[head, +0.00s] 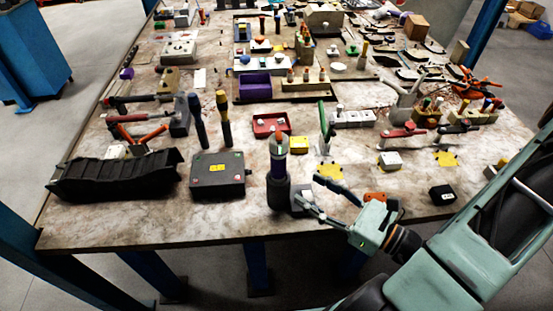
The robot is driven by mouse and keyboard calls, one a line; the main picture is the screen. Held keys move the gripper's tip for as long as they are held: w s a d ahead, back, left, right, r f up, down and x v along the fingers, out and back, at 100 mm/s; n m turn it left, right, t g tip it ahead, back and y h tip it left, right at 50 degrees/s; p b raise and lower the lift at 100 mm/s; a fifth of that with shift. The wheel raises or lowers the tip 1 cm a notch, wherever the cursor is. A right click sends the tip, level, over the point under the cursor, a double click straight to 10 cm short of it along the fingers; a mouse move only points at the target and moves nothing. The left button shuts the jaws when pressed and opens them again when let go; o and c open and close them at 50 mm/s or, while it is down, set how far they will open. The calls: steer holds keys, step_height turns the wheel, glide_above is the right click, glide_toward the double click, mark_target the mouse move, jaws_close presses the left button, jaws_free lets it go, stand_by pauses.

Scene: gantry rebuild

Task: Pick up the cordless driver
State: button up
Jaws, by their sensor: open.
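The fingers appear apart from the tool, but the exact gap and height cannot be told. The lower finger partly covers a small grey block beside the tool's base.
The table (240,222) is crowded. A dark box (218,178) and a black ribbed tray (115,177) stand to the left. An orange block (376,197) is by my wrist. The front strip is mostly bare.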

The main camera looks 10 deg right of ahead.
mark_target(284, 171)
steer(key=x, duration=0.5)
steer(key=shift+w, duration=0.2)
steer(key=shift+r+p+x, duration=0.2)
steer(key=shift+p+x, duration=0.15)
steer(key=shift+x, duration=2.4)
steer(key=shift+d, duration=0.1)
jaws_close()
